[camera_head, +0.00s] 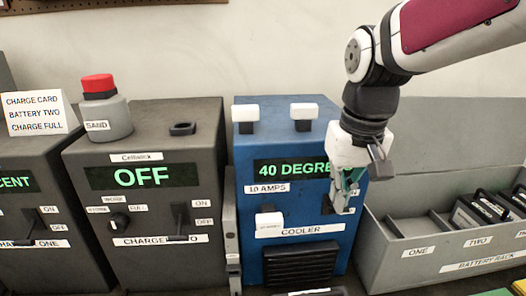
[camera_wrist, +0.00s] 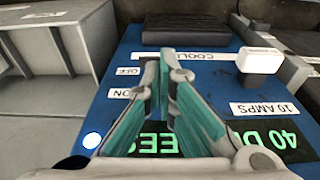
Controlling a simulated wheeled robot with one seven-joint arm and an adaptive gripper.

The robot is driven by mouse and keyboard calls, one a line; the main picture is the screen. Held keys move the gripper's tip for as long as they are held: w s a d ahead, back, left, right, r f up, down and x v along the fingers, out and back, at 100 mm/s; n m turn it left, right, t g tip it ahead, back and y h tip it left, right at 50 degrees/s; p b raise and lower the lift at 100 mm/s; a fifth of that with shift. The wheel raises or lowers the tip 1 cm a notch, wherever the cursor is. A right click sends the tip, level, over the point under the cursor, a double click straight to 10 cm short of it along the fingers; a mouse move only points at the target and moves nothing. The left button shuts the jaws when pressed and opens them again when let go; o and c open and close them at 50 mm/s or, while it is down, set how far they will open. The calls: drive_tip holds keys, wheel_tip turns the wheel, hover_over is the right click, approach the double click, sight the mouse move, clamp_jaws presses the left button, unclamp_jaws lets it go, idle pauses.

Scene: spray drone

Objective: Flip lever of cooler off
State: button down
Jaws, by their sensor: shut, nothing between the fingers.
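The cooler (camera_head: 300,165) is a blue box with a lit green display reading "40 DEGRE…", partly covered by my gripper, and a "COOLER" label. In the wrist view the cooler's blue front (camera_wrist: 205,90) lies below my fingers, with an OFF label (camera_wrist: 128,71) and an ON label (camera_wrist: 118,93) left of them. My gripper (camera_head: 344,207) is shut and empty, with teal fingers, at the right side of the cooler's front. In the wrist view my fingertips (camera_wrist: 167,55) are beside the OFF label. The lever is mostly hidden by my fingers; its position and any contact cannot be told.
A white block-shaped handle (camera_head: 270,224) sticks out left of my gripper. A dark grey charger (camera_head: 150,190) reading "OFF" stands left of the cooler, with a red-topped sand container (camera_head: 103,108) on it. A grey battery rack (camera_head: 400,250) stands close on the right.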

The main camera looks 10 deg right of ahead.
drive_tip(key=shift+f, duration=0.4)
